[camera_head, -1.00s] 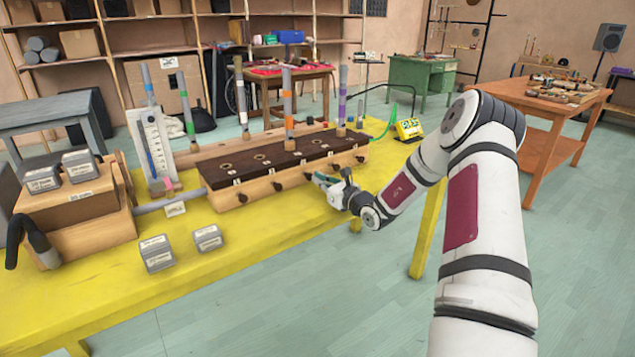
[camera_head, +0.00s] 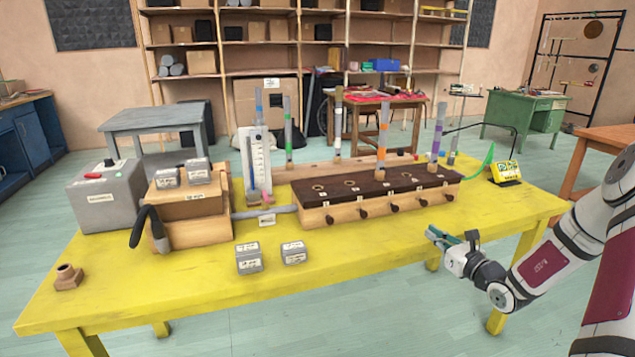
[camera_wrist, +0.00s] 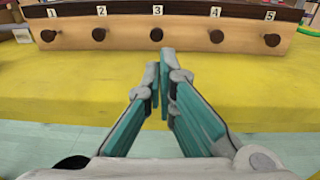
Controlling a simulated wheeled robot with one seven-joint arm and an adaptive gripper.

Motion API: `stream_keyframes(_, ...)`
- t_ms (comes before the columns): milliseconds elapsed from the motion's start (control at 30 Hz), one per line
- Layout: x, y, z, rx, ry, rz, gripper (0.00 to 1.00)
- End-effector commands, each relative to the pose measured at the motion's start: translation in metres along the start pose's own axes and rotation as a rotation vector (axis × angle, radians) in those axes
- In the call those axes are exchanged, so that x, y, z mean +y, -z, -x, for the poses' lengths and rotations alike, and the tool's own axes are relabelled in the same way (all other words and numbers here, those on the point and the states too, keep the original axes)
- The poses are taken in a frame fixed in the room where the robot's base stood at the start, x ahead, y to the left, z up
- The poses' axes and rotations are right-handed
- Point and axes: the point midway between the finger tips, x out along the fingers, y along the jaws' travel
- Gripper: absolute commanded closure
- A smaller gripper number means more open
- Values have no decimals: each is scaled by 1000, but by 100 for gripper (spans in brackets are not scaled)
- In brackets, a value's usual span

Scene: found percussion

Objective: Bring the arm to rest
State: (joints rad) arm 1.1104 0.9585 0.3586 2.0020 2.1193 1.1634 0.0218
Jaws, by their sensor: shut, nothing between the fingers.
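My gripper (camera_head: 452,238) is at the right front of the yellow table (camera_head: 330,270), in front of the wooden box with a dark top and a row of knobs (camera_head: 380,208). In the wrist view my gripper (camera_wrist: 159,75) has its teal fingers together at the tips, with nothing between them. The box's front (camera_wrist: 185,33) shows ahead of the fingers there, with knobs numbered 1 to 5. The fingers are apart from the knobs. My arm reaches in from the right edge of the head view.
Coloured-band tubes stand in and behind the box, one orange-banded (camera_head: 382,140). A yellow device (camera_head: 505,172) sits at the table's right. Two grey blocks (camera_head: 249,258) lie near the front. A grey box (camera_head: 105,195) stands at left. The floor (camera_head: 360,325) in front is clear.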

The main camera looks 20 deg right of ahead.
Motion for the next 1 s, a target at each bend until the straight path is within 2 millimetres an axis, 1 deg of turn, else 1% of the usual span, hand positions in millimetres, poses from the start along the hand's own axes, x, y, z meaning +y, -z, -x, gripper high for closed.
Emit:
stream_keyframes(67,4,-3,-1,-1,-11,9,100)
stream_keyframes(167,23,-19,-7,-5,-74,57,100)
stream_keyframes(267,65,-48,-12,-11,-202,155,100)
stream_keyframes(300,88,-61,-13,-13,-271,207,100)
stream_keyframes(367,124,-81,-11,-17,-380,292,100)
stream_keyframes(400,149,-93,-8,-19,-455,351,100)
stream_keyframes(467,185,-108,0,-21,-564,437,100)
stream_keyframes(500,207,-117,7,-23,-634,493,100)
stream_keyframes(567,240,-129,20,-26,-739,579,100)
stream_keyframes(600,261,-136,31,-26,-808,635,100)
stream_keyframes(667,289,-144,49,-29,-908,721,100)
stream_keyframes(700,307,-149,62,-29,-973,778,100)
stream_keyframes(767,331,-154,83,-31,-1069,865,100)
stream_keyframes(800,345,-157,98,-31,-1132,923,100)
stream_keyframes(867,364,-160,121,-31,-1222,1010,100)
stream_keyframes(900,374,-162,137,-31,-1280,1071,100)
stream_keyframes(967,388,-163,161,-28,-1365,1160,100)
stream_keyframes(1000,394,-164,177,-26,-1419,1220,100)
